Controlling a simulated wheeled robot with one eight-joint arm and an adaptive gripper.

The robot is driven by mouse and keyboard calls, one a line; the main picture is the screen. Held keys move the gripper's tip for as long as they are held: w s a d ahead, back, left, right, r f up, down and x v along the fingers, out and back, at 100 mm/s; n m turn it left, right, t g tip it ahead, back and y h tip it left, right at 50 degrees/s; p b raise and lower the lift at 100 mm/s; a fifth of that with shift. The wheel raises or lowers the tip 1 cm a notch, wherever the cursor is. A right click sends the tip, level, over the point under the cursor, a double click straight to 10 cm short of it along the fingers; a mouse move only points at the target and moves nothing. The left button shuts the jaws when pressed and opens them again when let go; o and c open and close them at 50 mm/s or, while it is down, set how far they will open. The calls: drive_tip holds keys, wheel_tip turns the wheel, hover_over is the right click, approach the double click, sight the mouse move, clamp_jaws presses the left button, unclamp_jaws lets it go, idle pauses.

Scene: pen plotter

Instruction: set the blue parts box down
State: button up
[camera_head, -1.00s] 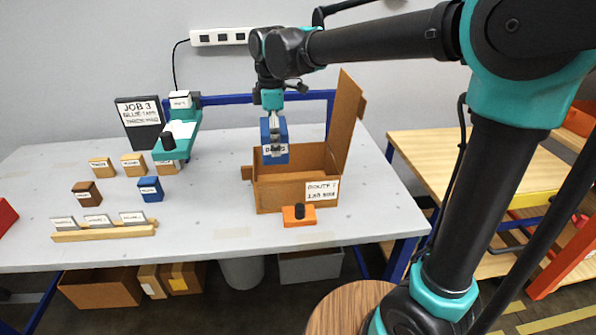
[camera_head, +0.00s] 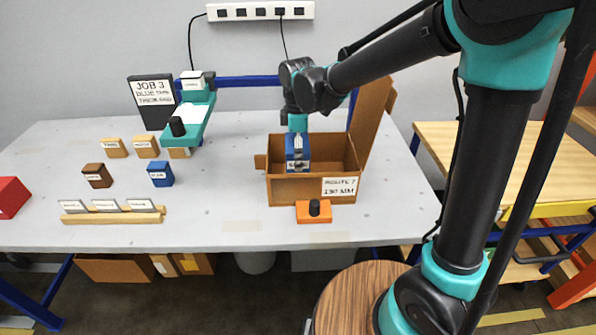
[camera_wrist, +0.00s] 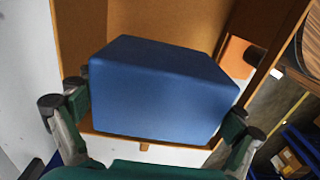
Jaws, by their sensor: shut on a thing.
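The blue parts box (camera_head: 298,150) is in my gripper (camera_head: 297,140), over the open cardboard box (camera_head: 296,191) labelled "ROUTE 7". In the head view its lower part is at the height of the cardboard box's opening, and I cannot tell whether it touches the floor of that box. In the wrist view the blue parts box (camera_wrist: 160,90) fills the middle, with a finger of my gripper (camera_wrist: 150,125) on each side of it. Cardboard walls (camera_wrist: 165,22) show behind and beside it.
An orange block with a black knob (camera_head: 314,212) stands in front of the cardboard box. Its raised flap (camera_head: 372,110) is on the right. A teal plotter (camera_head: 192,125), small labelled blocks (camera_head: 161,174) and a wooden rack (camera_head: 112,216) are to the left. Table space between is clear.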

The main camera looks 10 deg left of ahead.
drive_tip(key=shift+f, duration=3.35)
drive_tip(key=o, duration=1)
drive_tip(key=shift+f, duration=0.1)
wheel_tip(320, 180, up, 12)
drive_tip(key=shift+r, duration=0.15)
